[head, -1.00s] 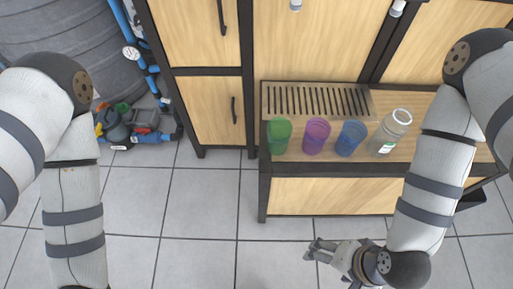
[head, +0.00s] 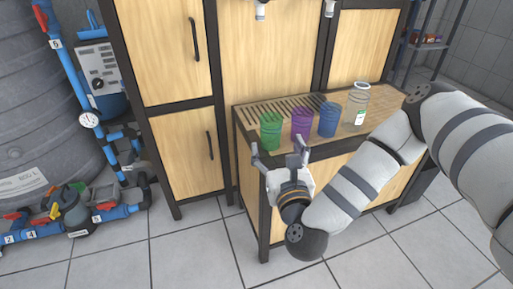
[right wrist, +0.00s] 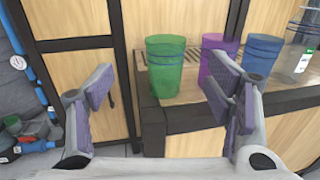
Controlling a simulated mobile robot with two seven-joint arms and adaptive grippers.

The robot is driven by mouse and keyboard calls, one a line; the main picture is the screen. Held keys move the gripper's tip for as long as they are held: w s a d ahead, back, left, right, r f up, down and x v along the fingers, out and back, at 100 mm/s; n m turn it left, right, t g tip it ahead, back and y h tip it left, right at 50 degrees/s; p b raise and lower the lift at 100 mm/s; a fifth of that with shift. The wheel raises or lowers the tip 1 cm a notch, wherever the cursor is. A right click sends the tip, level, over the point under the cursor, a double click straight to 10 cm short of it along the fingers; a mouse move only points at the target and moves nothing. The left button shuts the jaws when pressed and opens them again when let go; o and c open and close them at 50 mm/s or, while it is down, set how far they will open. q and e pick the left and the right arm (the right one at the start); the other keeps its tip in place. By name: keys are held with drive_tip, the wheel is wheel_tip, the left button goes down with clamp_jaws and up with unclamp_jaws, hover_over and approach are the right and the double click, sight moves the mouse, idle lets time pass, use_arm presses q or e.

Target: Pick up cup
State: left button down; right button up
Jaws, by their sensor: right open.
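A green cup (head: 270,131), a purple cup (head: 301,123) and a blue cup (head: 327,120) stand upright in a row on the wooden counter (head: 377,111). My right gripper (head: 278,153) is open and empty in front of the counter's left end, just short of the green cup. In the right wrist view the green cup (right wrist: 165,68) stands beyond and between the open fingers (right wrist: 160,95). The purple cup (right wrist: 218,58) is partly hidden by the right finger, with the blue cup (right wrist: 261,54) to its right. My left gripper is out of view.
A clear bottle (head: 355,104) stands right of the blue cup. A slotted drain grate (head: 280,108) lies behind the cups. Tall wooden cabinets (head: 175,52) stand to the left, and blue pipes and valves (head: 110,212) are at far left. The tiled floor in front is clear.

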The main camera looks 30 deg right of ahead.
sight(271, 119)
drive_tip(key=x, duration=1.1)
drive_tip(key=shift+w+d+r, duration=0.1)
drive_tip(key=shift+w+d, duration=0.05)
drive_tip(key=shift+d, duration=0.4)
drive_tip(key=c, duration=0.9)
